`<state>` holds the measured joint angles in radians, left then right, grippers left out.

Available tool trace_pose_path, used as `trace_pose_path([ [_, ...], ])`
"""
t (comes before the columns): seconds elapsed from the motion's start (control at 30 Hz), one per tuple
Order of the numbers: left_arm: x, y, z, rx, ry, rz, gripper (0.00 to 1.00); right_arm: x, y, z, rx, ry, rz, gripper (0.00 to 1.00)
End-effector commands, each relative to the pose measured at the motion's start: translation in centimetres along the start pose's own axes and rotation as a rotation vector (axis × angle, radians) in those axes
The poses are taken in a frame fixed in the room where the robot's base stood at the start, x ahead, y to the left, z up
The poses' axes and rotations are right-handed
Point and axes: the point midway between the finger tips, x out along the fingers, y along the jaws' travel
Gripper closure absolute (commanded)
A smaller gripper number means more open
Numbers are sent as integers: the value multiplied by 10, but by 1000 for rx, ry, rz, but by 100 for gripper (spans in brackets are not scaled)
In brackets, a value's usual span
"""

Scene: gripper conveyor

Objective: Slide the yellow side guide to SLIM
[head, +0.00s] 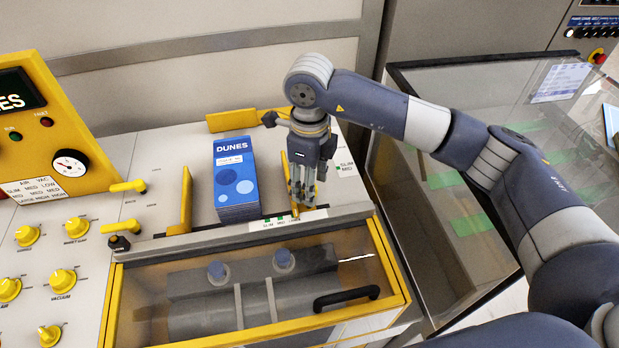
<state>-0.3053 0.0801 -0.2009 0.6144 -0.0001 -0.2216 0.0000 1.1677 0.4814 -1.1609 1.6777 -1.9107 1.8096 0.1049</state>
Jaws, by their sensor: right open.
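A yellow side guide (285,168) stands right of the blue DUNES carton stack (236,178), mostly hidden behind my right gripper (302,200). My right gripper points down at this guide, open; whether its fingers touch the guide I cannot tell. A white scale label with green marks (288,219) runs along the front rail below the fingertips. Its small print is hard to read, and the pointer position is hidden. Another yellow guide (186,200) stands left of the stack, apart from it. My left gripper is not in view.
A yellow back plate (231,120) stands behind the stack. A second label (346,168) lies to the right. A yellow-framed clear cover with a black handle (346,298) is in front. A yellow control panel with knobs (62,282) is at left; a glass-sided enclosure (440,215) is at right.

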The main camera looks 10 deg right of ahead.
Motion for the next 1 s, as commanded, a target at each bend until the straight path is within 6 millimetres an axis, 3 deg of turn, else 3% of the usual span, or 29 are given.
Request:
trace_pose_path([
  [0.17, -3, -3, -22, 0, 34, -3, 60, 9, 0, 0, 0, 0, 0, 52],
  [0.4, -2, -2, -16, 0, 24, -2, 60, 9, 0, 0, 0, 0, 0, 54],
  [0.6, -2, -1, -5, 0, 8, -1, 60, 9, 0, 0, 0, 0, 0, 100],
  [0.8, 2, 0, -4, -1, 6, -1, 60, 11, 2, 4, -2, -1, 0, 100],
  [1.0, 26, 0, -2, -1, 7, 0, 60, 14, 22, 34, -7, -8, 0, 100],
])
